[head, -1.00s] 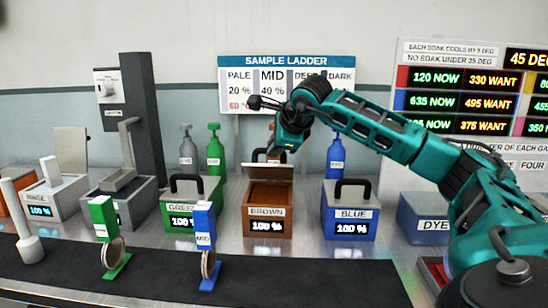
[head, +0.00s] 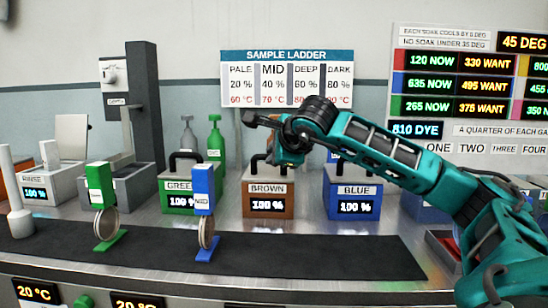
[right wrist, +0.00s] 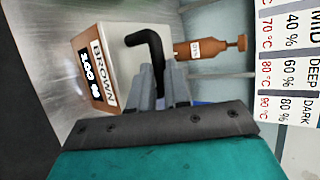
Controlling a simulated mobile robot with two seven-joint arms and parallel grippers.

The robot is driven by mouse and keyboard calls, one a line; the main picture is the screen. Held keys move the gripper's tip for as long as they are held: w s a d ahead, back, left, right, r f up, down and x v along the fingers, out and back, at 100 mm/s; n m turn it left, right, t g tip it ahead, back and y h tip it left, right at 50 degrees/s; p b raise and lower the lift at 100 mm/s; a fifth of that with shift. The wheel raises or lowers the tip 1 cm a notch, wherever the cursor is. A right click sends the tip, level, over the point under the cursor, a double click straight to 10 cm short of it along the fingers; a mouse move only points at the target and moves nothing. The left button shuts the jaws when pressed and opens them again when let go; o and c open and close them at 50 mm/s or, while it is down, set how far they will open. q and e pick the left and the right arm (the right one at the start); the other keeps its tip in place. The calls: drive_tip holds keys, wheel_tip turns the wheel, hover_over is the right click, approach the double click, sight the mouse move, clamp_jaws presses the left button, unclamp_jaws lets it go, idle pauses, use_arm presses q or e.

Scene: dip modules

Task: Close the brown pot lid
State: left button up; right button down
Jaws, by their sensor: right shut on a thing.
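The brown pot (head: 285,209) stands on the counter between the green and blue pots, its display reading 100 %. Its lid lies down flat over the top. The lid's black handle (head: 257,164) stands up, partly hidden behind my right gripper (head: 288,160). In the right wrist view, the fingers of my right gripper (right wrist: 165,82) are shut on the black handle (right wrist: 150,45), beside the brown pot (right wrist: 110,68). My left gripper is not in view.
The green pot (head: 193,190) and blue pot (head: 352,187) stand close on either side. A blue stand (head: 204,190) and a green stand (head: 100,190) with round discs are in front on the dark mat (head: 310,255). A brown bottle (right wrist: 210,47) is behind the pot.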

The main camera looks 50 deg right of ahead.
drive_tip(key=shift+a+f, duration=0.2)
drive_tip(key=shift+f, duration=0.3)
drive_tip(key=shift+a+f, duration=0.15)
drive_tip(key=shift+f, duration=0.3)
drive_tip(key=c, duration=1.1)
unclamp_jaws()
drive_tip(key=shift+s, duration=0.2)
drive_tip(key=shift+r, duration=0.15)
drive_tip(key=shift+s+r, duration=0.2)
drive_tip(key=shift+s, duration=0.05)
drive_tip(key=v, duration=1.2)
drive_tip(key=shift+r, duration=0.3)
drive_tip(key=shift+s+a, duration=0.1)
